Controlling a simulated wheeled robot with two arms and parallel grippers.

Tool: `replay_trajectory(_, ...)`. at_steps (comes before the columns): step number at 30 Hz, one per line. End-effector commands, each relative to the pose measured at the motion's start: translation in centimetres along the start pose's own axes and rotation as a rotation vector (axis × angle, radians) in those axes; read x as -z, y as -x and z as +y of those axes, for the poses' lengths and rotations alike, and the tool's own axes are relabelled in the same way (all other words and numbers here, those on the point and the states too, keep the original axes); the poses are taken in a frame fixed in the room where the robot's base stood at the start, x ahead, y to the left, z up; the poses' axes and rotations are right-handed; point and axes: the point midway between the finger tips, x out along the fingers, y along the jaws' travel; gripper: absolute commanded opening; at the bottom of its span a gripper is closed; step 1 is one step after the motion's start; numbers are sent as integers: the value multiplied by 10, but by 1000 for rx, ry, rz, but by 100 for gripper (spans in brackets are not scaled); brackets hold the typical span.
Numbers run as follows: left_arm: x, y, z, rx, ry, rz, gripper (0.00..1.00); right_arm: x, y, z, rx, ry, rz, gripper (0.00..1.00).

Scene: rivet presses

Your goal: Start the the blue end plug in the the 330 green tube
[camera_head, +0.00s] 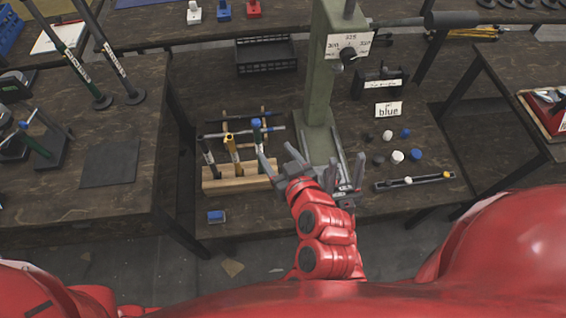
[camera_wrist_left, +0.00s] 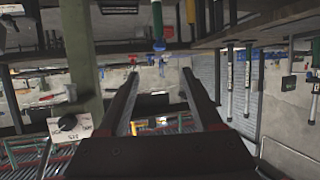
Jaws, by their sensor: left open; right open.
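The green tube (camera_head: 260,142) stands upright in the right end of a wooden rack (camera_head: 238,180). A blue end plug (camera_head: 256,124) sits at its top end; how deep it sits I cannot tell. In the upside-down left wrist view the green tube (camera_wrist_left: 158,28) with the blue plug (camera_wrist_left: 158,46) shows beyond the fingertips. My left gripper (camera_head: 278,156) is open and empty, just right of the tube. It also shows open in the wrist view (camera_wrist_left: 160,76).
A black tube (camera_head: 208,152) and a yellow tube (camera_head: 232,148) stand in the same rack. The green press column (camera_head: 320,95) rises behind my grippers. Loose blue, white and black plugs (camera_head: 398,156) lie at right by a "blue" sign (camera_head: 388,109). A blue block (camera_head: 216,216) lies in front.

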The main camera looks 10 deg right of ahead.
Motion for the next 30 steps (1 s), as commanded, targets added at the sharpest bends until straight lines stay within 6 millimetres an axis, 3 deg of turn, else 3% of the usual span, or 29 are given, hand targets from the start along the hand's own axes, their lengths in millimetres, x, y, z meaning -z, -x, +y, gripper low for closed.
replay_trajectory(3,-1,18,1,-4,-2,1,67,0,3,0,0,0,0,50)
replay_trajectory(9,0,32,0,-1,-1,1,67,-1,3,0,0,0,0,50)
replay_trajectory(27,0,32,0,1,-4,1,67,0,3,0,0,0,0,50)
replay_trajectory(30,6,25,-2,9,-75,21,67,0,-2,0,0,0,0,50)
